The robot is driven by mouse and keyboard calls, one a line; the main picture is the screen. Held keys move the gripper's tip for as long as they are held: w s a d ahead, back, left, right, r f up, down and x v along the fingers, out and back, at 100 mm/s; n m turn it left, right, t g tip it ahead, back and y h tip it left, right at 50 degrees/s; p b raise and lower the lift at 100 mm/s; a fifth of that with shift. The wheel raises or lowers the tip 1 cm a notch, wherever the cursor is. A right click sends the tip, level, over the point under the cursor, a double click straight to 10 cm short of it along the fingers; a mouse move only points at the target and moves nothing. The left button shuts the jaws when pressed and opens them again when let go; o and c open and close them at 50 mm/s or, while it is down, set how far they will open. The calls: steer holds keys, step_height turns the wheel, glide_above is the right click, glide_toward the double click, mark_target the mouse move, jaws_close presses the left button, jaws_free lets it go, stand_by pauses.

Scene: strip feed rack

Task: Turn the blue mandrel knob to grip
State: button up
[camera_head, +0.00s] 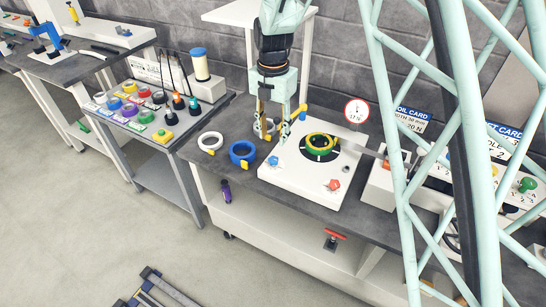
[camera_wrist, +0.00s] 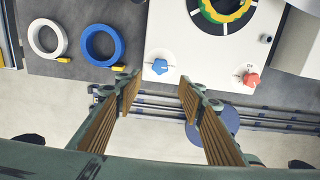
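The blue mandrel knob (camera_head: 274,160) sits near the left corner of a white machine top (camera_head: 302,187). In the wrist view the blue knob (camera_wrist: 160,67) lies just beyond the fingertips, roughly in line with the gap between them. On the machine top is a black disc with a green and yellow ring (camera_head: 320,146), partly cut off in the wrist view (camera_wrist: 228,12). My gripper (camera_head: 270,131) hangs above the bench near the machine's back left side. Its two fingers (camera_wrist: 158,88) are spread apart with nothing between them; nothing touches the knob.
A red knob (camera_head: 334,185) marked ON in the wrist view (camera_wrist: 250,79) is on the same top. A white ring (camera_head: 210,143) and a blue ring (camera_head: 242,153) lie on the dark bench to the left. A round gauge (camera_head: 356,111) stands behind.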

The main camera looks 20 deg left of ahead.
mark_target(273, 160)
steer(key=shift+f+b, duration=0.3)
steer(key=shift+f, duration=5.25)
steer(key=shift+c, duration=0.8)
steer(key=c, duration=0.7)
